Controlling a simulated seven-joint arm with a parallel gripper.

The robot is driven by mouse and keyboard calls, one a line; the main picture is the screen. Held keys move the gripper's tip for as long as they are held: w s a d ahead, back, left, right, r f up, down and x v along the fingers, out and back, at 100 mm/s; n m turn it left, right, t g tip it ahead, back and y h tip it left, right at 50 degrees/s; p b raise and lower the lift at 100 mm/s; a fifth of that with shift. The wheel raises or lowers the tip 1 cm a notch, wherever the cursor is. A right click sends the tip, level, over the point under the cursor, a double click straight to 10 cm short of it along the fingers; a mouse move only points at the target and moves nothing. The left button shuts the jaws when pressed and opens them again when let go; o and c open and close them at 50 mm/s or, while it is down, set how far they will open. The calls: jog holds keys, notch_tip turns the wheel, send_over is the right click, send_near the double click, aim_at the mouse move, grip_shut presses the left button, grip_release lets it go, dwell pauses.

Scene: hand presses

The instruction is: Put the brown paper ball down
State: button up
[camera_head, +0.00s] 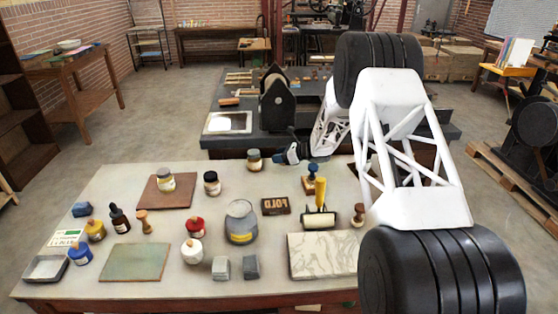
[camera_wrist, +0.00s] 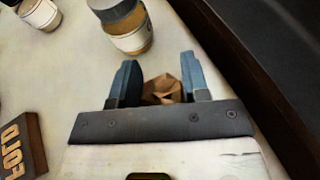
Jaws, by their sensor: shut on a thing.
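The brown paper ball (camera_wrist: 163,91) sits between the two blue-grey fingers of my gripper (camera_wrist: 160,70) in the wrist view. My gripper is shut on it. In the head view my gripper (camera_head: 288,155) is low over the far edge of the pale table (camera_head: 110,190), just right of a dark-lidded jar. I cannot make out the ball there. Whether the ball touches the tabletop cannot be told.
The ochre jar with a dark lid (camera_head: 254,160) stands just ahead of the fingers in the wrist view (camera_wrist: 130,35). The FOLD block (camera_head: 275,206) lies nearer the front. A blue-topped stamp (camera_head: 312,178) stands to its right. Bare tabletop surrounds the jar.

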jog(key=shift+f, duration=0.9)
jog(key=o, duration=0.9)
jog(key=shift+d, duration=0.1)
jog(key=v, duration=1.1)
jog(key=shift+s+d+r, duration=0.15)
jog(key=shift+d+r, duration=0.05)
jog(key=shift+d, duration=0.1)
